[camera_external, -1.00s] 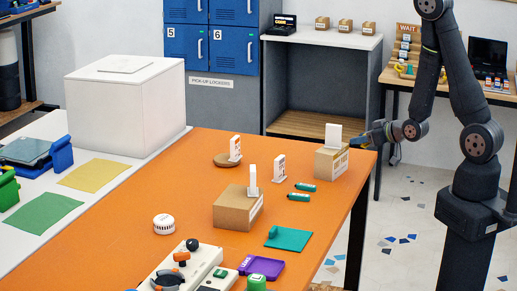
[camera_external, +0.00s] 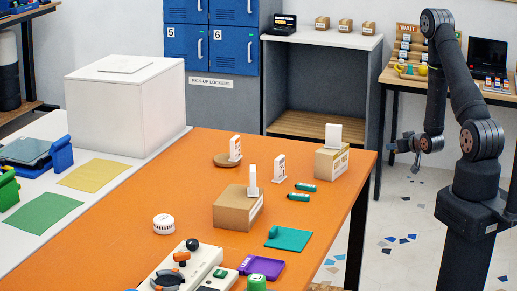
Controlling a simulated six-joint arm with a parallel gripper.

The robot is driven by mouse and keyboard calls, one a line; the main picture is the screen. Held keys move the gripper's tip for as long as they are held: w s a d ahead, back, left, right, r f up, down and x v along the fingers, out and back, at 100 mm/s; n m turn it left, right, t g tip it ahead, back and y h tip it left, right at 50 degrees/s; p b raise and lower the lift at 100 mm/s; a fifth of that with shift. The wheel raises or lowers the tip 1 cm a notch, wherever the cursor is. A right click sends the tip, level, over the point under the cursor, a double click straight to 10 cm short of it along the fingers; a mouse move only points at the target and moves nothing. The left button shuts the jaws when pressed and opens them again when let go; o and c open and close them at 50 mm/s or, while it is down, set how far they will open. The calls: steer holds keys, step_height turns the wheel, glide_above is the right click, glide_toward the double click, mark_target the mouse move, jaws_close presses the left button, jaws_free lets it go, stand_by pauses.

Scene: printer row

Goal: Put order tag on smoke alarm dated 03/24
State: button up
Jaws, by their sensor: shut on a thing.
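A round white unit (camera_external: 163,224), which looks like a smoke alarm, lies on the orange table; no date is legible on it. Upright white cards stand on a brown disc (camera_external: 228,160), on the table (camera_external: 279,167), on the near cardboard box (camera_external: 235,209) and on the right cardboard box (camera_external: 331,163). I cannot tell which, if any, is the order tag. My gripper (camera_external: 402,148) is beyond the table's right edge, apart from the right box. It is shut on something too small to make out.
A white box (camera_external: 125,110) stands at the left. The table's left middle is clear.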

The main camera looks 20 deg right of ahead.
steer(key=w+a+r+n+y, duration=0.1)
steer(key=w+a+r, duration=1.3)
steer(key=a+r, duration=0.1)
steer(key=w+a+r+n+g+y, duration=0.15)
steer(key=a+r, duration=0.25)
steer(key=a, duration=0.7)
steer(key=a+r+n+t+y, duration=0.1)
steer(key=a+r+n+y, duration=0.15)
steer(key=a, duration=0.85)
steer(key=s+a+n+g+y, duration=0.2)
steer(key=s+a, duration=0.1)
steer(key=a, duration=1)
steer(key=n+g+y, duration=0.5)
steer(key=n+g, duration=0.1)
glide_above(157, 217)
steer(key=shift+s+f, duration=0.1)
steer(key=shift+f, duration=8.2)
